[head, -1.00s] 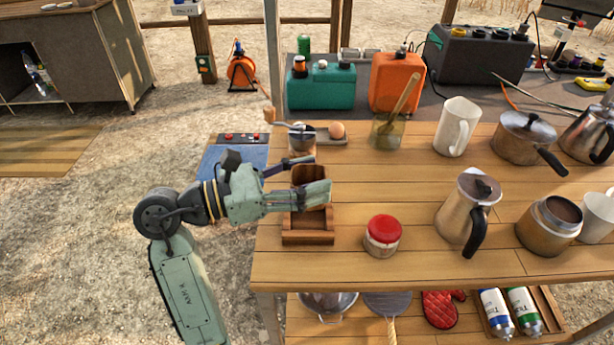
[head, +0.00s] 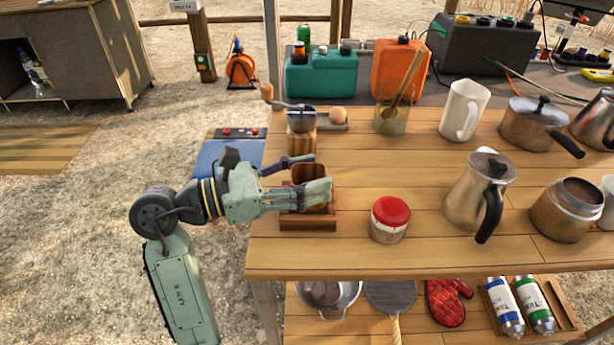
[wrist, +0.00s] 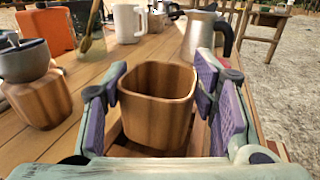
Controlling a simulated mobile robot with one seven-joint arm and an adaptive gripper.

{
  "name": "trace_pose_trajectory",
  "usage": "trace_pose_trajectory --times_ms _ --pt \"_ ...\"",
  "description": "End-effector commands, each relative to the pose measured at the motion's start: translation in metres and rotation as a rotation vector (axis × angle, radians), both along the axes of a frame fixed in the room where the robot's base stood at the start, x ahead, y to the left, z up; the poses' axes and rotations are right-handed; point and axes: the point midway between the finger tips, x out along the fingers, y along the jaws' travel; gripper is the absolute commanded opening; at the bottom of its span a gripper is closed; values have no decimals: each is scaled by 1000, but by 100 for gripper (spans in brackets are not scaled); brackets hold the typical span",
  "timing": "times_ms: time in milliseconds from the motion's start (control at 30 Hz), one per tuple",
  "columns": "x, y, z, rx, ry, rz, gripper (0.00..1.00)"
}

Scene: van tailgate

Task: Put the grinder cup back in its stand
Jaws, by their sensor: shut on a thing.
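The grinder cup (head: 308,171) is a square wooden cup with rounded corners, empty and upright. My gripper (head: 319,173) is shut on it, one finger on each side; in the wrist view the cup (wrist: 157,105) fills the space between the purple pads. The stand (head: 308,223) is a low dark wooden holder near the table's left edge. The cup is over or partly within the stand; its bottom is hidden, so I cannot tell whether it touches. The grinder (head: 301,140), with a wooden body, metal top and crank, stands just behind.
A red-lidded jar (head: 390,219) stands right of the stand. A steel coffee pot (head: 476,198) is farther right. Behind are a small tray with an egg (head: 338,115) and a glass jar with a wooden utensil (head: 392,119). The table between stand and pot is otherwise clear.

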Motion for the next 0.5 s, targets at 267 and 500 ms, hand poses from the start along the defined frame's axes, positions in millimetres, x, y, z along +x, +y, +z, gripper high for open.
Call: trace_pose_trajectory --times_ms 267,500 --pt "0 0 -15 -1 -1 1 24" --pt "0 0 -24 -2 0 0 24"
